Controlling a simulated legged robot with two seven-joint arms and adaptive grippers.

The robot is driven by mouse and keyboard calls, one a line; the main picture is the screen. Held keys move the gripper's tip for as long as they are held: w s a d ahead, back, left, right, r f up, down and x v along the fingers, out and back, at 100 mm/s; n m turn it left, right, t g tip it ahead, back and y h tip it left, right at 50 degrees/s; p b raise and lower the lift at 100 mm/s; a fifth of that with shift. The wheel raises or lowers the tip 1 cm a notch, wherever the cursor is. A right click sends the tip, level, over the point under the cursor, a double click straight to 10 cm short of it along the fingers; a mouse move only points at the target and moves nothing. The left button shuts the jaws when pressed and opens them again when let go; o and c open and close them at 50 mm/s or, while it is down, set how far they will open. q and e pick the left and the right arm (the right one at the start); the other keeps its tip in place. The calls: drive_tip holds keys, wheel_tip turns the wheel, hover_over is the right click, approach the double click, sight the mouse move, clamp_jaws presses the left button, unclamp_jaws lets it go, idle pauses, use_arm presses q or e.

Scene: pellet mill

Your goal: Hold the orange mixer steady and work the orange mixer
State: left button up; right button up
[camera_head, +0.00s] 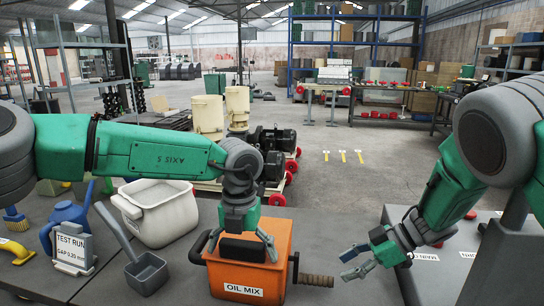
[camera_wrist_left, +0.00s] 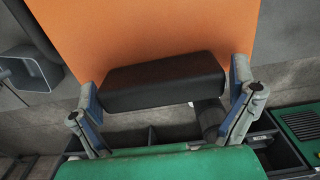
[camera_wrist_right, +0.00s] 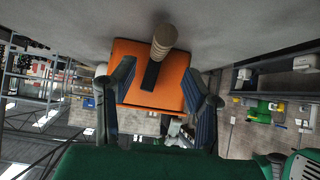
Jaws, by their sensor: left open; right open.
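The orange mixer (camera_head: 273,276), labelled OIL MIX, stands upright on the grey bench. My left gripper (camera_head: 243,248) points down over its top, with open fingers on either side of the black top handle (camera_wrist_left: 163,82); contact cannot be told. The mixer's crank sticks out on the right and ends in a brown ribbed grip (camera_head: 315,281). My right gripper (camera_head: 350,263) is open and empty, right of that grip and apart from it. In the right wrist view, the crank grip (camera_wrist_right: 164,38) and the orange mixer (camera_wrist_right: 172,92) lie ahead, between the open fingers.
A white bin (camera_head: 165,215), a grey scoop (camera_head: 146,273), a blue jug (camera_head: 66,220) and a TEST RUN sign (camera_head: 72,247) stand left of the mixer.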

use_arm(q)
wheel_tip(320, 180, up, 12)
drive_tip(key=shift+w+f, duration=0.1)
idle(0.4)
idle(0.6)
wheel_tip(320, 180, up, 8)
drive_tip(key=p, duration=0.9)
use_arm(e)
wheel_tip(320, 180, up, 9)
